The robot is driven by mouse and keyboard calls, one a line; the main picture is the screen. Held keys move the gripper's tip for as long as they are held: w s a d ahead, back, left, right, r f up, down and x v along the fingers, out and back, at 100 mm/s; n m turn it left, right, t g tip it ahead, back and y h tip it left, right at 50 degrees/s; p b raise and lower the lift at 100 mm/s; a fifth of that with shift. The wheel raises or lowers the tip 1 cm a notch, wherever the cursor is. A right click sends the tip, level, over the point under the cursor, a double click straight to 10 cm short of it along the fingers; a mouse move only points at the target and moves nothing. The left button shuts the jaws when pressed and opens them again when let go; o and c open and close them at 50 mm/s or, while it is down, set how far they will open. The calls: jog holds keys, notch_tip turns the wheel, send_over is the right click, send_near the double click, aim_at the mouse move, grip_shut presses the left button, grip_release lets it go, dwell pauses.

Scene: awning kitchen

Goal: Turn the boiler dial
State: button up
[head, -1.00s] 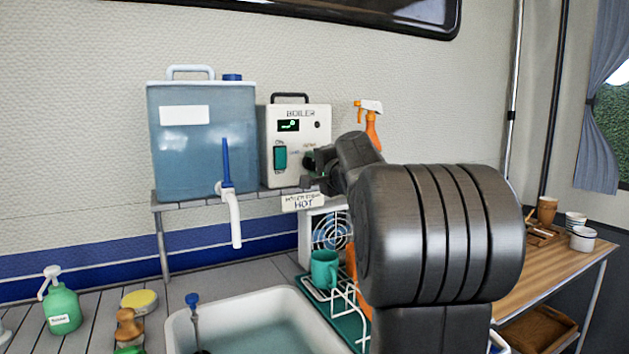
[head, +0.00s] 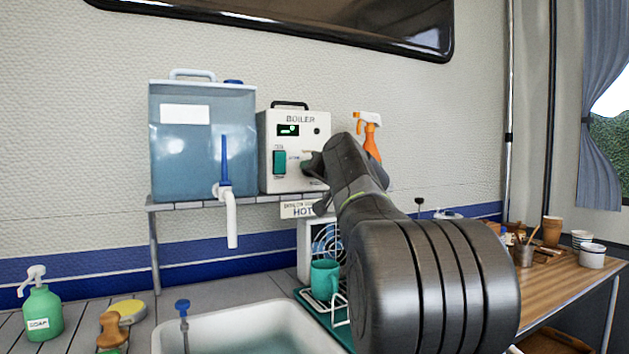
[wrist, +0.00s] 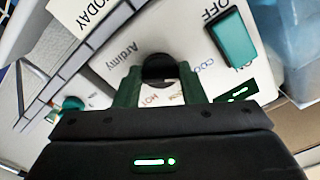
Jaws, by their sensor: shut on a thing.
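The boiler (head: 265,150) is a white box with a black handle, a lit display and a green switch (head: 280,162). It stands on the grey shelf beside the blue water tank. In the wrist view its dial (wrist: 158,66) is a round black knob on the white front panel, with "COOL" and "HOT" lettering near it. My gripper (wrist: 160,76) is shut on the dial, a green-padded finger on either side. In the head view my gripper (head: 308,162) is at the boiler's front right, and the dial is hidden behind it.
The blue water tank (head: 180,145) with its tap is left of the boiler. An orange spray bottle (head: 372,140) is to the right.

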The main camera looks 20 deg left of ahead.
jog(key=shift+n, duration=0.4)
jog(key=o, duration=1)
jog(key=v, duration=1.3)
jog(key=shift+s+d+b, duration=0.25)
jog(key=shift+b, duration=0.15)
